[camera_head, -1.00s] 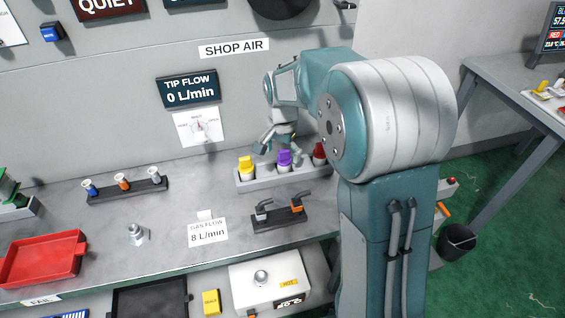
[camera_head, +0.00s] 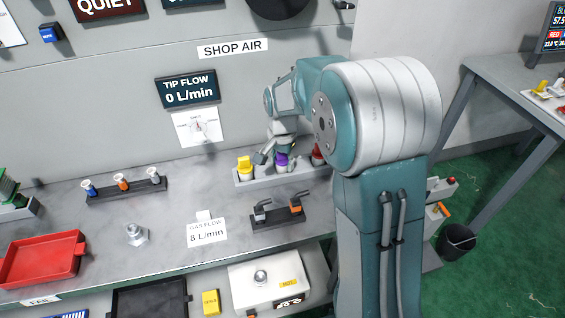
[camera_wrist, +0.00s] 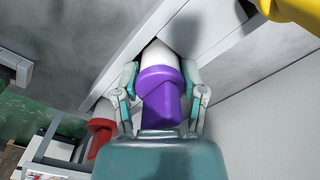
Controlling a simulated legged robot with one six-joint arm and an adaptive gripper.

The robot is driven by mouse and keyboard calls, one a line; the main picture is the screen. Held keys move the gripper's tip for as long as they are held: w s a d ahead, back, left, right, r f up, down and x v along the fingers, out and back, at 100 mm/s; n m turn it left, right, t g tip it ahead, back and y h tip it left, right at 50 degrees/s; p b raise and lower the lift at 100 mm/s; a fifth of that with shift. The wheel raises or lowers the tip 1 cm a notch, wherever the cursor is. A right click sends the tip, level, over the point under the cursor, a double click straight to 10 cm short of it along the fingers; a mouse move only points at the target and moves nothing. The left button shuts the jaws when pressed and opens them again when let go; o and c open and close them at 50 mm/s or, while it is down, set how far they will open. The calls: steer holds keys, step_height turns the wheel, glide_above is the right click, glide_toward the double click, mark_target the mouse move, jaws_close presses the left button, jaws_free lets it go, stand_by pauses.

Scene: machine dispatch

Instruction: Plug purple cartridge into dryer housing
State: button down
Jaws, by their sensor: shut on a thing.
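The purple cartridge (camera_wrist: 160,92) has a purple top and a white lower body, and stands in the rack (camera_head: 246,182) at the back of the bench. My gripper (camera_wrist: 161,86) is shut on it, one finger on each side of the purple part in the wrist view. In the head view my gripper (camera_head: 277,157) partly covers the purple cartridge (camera_head: 282,160). I cannot make out which thing is the dryer housing.
A yellow cartridge (camera_head: 245,167) stands to the left in the same rack and a red one (camera_head: 317,154) to the right. In front is a dark holder (camera_head: 278,217) with two angled pieces. A nut-like fitting (camera_head: 135,234) and a red tray (camera_head: 42,259) lie left.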

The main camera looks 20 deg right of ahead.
steer(key=shift+r, duration=3.75)
steer(key=shift+r, duration=0.5)
stand_by(0.3)
